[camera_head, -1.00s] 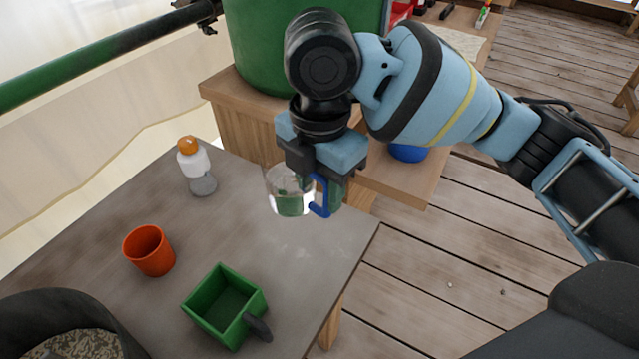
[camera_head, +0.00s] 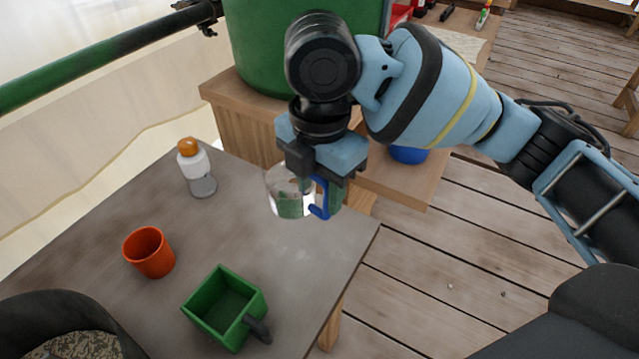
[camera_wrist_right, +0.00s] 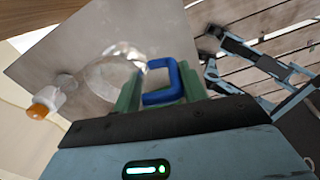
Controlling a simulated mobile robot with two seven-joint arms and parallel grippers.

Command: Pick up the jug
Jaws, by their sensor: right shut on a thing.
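The jug (camera_head: 281,184) is a clear vessel with a blue handle (camera_head: 320,196). It is at the far right part of the grey table (camera_head: 290,262) in the head view. My right gripper (camera_head: 318,190) is shut on the jug's handle from above. In the right wrist view the blue handle (camera_wrist_right: 163,82) sits between the green fingers, and the clear body of the jug (camera_wrist_right: 115,68) is beside them. I cannot tell whether the jug's base touches the table. My left gripper is not in view.
A bottle with an orange cap (camera_head: 196,166), an orange cup (camera_head: 149,252) and a green square box with a dark handle (camera_head: 224,305) stand on the table. A big green drum (camera_head: 262,50) stands on a wooden bench (camera_head: 237,125) behind. A blue object (camera_head: 408,154) is on the bench.

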